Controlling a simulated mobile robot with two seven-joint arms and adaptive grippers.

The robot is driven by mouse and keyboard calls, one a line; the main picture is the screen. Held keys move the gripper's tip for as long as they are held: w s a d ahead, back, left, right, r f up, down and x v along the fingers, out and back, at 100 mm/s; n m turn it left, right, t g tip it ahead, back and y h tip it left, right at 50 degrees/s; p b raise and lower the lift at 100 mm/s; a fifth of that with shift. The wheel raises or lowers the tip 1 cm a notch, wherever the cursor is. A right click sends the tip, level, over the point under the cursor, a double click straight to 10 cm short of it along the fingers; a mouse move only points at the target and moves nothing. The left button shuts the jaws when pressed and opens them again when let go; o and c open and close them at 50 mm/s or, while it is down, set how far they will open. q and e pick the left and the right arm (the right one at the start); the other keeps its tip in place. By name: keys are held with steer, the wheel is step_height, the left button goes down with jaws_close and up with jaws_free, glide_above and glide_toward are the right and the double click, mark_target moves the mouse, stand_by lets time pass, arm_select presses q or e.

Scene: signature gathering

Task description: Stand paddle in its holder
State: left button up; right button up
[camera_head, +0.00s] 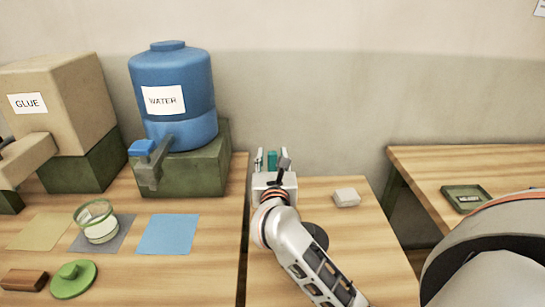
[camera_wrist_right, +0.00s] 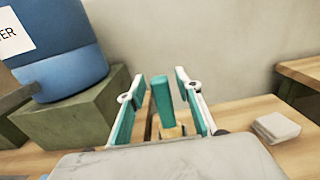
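My right gripper (camera_head: 270,158) is over the back left part of the middle table, its fingers pointing toward the wall. In the right wrist view the fingers (camera_wrist_right: 160,100) are apart, with teal inner pads. Between them a teal upright piece (camera_wrist_right: 163,98), perhaps the paddle, stands with visible gaps on both sides. It also shows as a teal patch in the head view (camera_head: 272,158). A small light wooden part (camera_wrist_right: 172,132) is below it, possibly the holder; its shape is mostly hidden by my gripper. My left gripper is not in view.
A blue water tank (camera_head: 172,75) on a green stand (camera_head: 190,178) is close on the left. A white block (camera_head: 346,197) lies to the right. A dark disc (camera_head: 317,235) is partly behind my right arm. A green tray (camera_head: 467,197) sits on the right table.

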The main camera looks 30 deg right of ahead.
steer(key=shift+r, duration=0.15)
steer(key=shift+s+a, duration=0.1)
steer(key=shift+s, duration=0.05)
steer(key=b+v, duration=0.1)
steer(key=v, duration=1)
steer(key=shift+s+a+b, duration=0.25)
steer(key=shift+s+b, duration=0.05)
